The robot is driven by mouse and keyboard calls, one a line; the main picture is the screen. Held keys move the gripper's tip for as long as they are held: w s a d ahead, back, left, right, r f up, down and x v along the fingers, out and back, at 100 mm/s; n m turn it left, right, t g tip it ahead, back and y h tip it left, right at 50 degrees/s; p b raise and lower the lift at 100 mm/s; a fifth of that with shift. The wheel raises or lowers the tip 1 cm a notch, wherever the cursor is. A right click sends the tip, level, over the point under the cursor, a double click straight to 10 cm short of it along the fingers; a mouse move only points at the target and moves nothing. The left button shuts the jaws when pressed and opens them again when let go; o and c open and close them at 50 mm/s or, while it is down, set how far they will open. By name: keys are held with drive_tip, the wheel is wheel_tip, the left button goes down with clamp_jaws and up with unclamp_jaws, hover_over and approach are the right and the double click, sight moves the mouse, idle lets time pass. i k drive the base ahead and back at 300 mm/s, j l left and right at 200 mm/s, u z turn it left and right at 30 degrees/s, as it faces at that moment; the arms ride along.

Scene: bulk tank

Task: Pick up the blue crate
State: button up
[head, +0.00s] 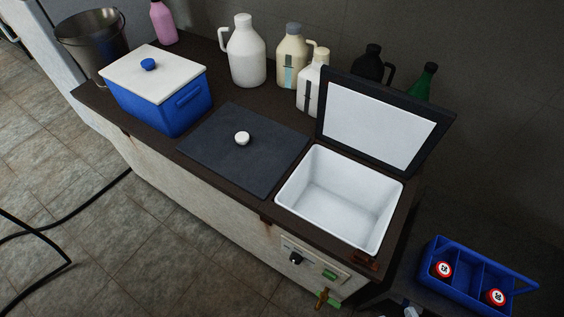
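A blue crate (467,257) with dividers stands at the lower right, beyond the right end of the counter. Dark round items with red-and-white labelled tops sit in two of its compartments, one at the left (442,269) and one at the right (495,297). At least one middle compartment looks empty. The crate's near edge is close to the bottom of the picture. A blue box (160,112) with a white lid and blue knob stands on the counter at the left. My gripper cannot be made out in this view.
The counter holds an open white tank (338,212) with its lid raised, a closed dark lid (228,160), several jugs and bottles along the wall, and a metal bucket (92,45). A black hose (70,205) lies on the tiled floor at the left.

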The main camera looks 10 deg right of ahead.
sight(474, 273)
drive_tip(key=z, duration=2)
drive_tip(key=k+j+z, duration=0.15)
drive_tip(key=j+z, duration=0.25)
drive_tip(key=k+j+z, duration=0.2)
drive_tip(key=z, duration=0.15)
drive_tip(key=k+j+z, duration=0.25)
drive_tip(key=z, duration=0.15)
drive_tip(key=k+j, duration=0.15)
drive_tip(key=k, duration=0.15)
